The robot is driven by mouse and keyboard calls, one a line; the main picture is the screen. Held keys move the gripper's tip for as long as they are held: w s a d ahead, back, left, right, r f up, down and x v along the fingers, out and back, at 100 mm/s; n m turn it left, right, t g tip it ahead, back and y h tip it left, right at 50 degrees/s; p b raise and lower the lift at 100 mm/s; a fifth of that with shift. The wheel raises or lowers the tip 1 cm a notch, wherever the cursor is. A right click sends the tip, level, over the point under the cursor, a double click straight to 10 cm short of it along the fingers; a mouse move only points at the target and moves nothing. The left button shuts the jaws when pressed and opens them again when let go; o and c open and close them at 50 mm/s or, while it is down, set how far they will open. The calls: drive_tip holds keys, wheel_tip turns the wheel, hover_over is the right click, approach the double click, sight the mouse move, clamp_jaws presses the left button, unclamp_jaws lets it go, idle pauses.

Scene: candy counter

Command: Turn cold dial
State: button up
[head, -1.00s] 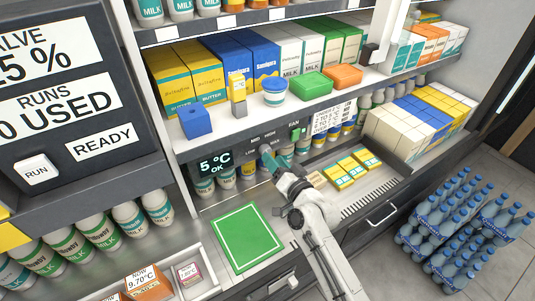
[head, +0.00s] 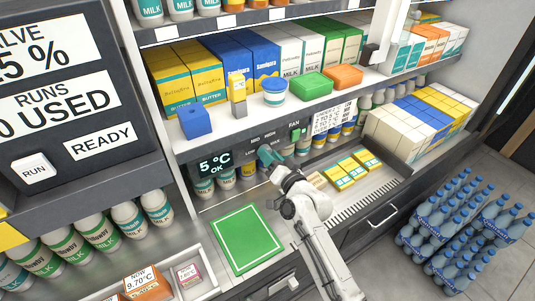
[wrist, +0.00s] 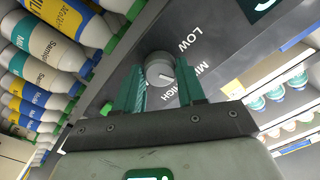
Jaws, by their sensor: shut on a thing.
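The cold dial (wrist: 160,68) is a round grey knob with a pale pointer line, on the dark panel under the shelf. In the wrist view the line points toward the MID lettering, between LOW and HIGH. My gripper (wrist: 158,72) has its two teal fingers on either side of the knob and is shut on it. In the head view my gripper (head: 267,155) is against the panel and hides the dial. The display (head: 215,162) left of it reads 5 °C OK.
The shelf edge above holds a blue block (head: 195,121), a blue-lidded tub (head: 274,93) and cartons. Below are a green mat (head: 247,238) and yellow packs (head: 345,178). Bottles (wrist: 50,45) stand close at left in the wrist view.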

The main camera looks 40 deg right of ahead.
drive_tip(key=n+b, duration=0.2)
drive_tip(key=n, duration=0.1)
drive_tip(key=shift+f, duration=0.1)
drive_tip(key=n+b, duration=0.2)
drive_tip(key=shift+n+b, duration=0.35)
drive_tip(key=shift+n, duration=0.05)
